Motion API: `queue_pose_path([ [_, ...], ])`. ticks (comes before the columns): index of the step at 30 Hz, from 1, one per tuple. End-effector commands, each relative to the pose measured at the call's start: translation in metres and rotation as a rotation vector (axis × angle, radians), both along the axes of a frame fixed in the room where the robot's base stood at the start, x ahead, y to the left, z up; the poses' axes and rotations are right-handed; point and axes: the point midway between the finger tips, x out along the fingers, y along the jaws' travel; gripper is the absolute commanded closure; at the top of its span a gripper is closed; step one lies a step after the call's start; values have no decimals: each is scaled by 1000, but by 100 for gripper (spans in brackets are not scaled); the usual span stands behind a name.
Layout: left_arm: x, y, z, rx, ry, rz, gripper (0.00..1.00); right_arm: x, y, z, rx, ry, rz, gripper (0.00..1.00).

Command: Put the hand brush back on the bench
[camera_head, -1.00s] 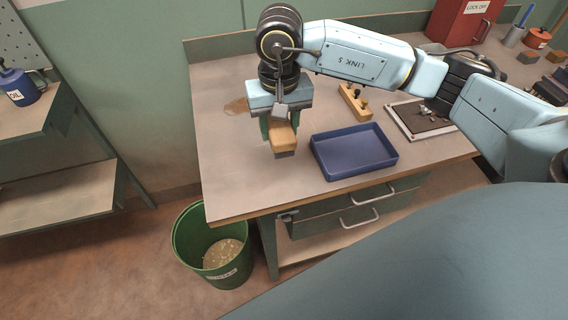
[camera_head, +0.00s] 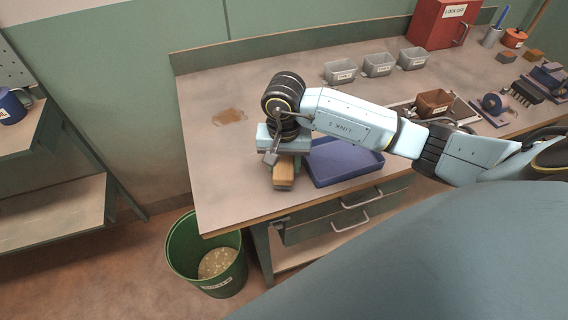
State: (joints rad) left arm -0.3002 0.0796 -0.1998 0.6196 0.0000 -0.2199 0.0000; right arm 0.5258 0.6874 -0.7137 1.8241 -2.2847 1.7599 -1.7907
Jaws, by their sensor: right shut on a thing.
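The hand brush (camera_head: 284,175), with a wooden body and a darker lower edge, is in my right gripper (camera_head: 284,157). The gripper is shut on it and points down over the front left of the bench (camera_head: 222,182). The brush is just left of the blue tray (camera_head: 345,174) and close to the bench's front edge. I cannot tell whether it touches the bench top. The gripper hides the upper part of the brush. My left gripper is not in view.
A green bin (camera_head: 208,262) stands on the floor below the bench's left corner. A brown stain (camera_head: 229,116) marks the bench. Three grey hoppers (camera_head: 378,65) line the back, beside a red box (camera_head: 439,24). The bench's left part is clear.

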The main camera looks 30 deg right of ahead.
Motion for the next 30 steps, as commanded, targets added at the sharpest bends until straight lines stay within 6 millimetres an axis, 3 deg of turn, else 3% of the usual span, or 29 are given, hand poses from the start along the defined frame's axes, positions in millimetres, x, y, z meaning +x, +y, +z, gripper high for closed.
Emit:
queue_pose_path([
  [3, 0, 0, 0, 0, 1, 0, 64, 0, 1, -12, 1, 0, 1, 75],
  [14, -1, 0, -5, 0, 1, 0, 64, 0, 0, -16, 0, -2, 2, 75],
  [15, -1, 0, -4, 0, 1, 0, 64, 0, 0, -16, 0, -1, 2, 51],
  [19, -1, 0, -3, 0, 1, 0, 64, 0, 0, -15, 0, -1, 2, 35],
  [30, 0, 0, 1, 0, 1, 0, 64, 0, 0, -11, 1, -1, 1, 35],
])
